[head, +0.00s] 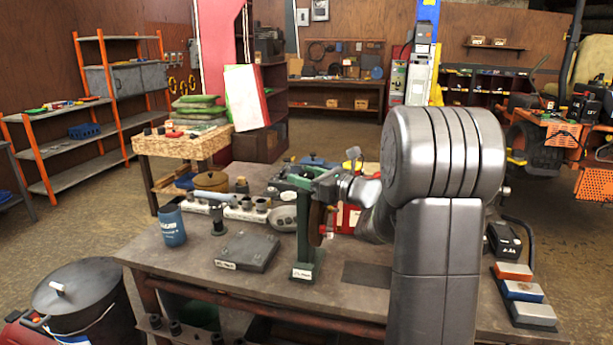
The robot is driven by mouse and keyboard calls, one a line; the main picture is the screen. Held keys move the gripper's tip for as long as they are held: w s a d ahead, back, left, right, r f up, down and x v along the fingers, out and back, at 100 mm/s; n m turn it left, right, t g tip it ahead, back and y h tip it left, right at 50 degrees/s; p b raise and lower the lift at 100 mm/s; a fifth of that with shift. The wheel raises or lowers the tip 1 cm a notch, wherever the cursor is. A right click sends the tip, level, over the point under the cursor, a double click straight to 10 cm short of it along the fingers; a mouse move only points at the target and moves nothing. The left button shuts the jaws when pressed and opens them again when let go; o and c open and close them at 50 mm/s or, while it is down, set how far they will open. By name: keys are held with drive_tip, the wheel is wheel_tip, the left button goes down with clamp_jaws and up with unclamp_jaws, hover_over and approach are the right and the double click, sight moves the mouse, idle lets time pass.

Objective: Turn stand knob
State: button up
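A green stand (303,222) with a flat green base stands upright on the workbench, just left of my arm. A brown, disc-like part (316,217) sits on its right side. A small red part (327,233) shows beside this disc; I cannot tell whether it is the stand's knob. My gripper (345,186) is at the stand's upper right, small and partly hidden by my arm. I cannot make out its fingers, whether it touches the stand, or whether it holds anything.
The workbench (190,255) carries a blue mug (172,226), a flat dark block (247,250), a socket rail (235,210) and a brown pot (210,181). Colored blocks (521,291) and a black battery (503,240) lie at right. A dark bin (85,298) stands at front left.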

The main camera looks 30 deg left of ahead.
drive_tip(key=c, duration=0.7)
drive_tip(key=shift+c, duration=0.2)
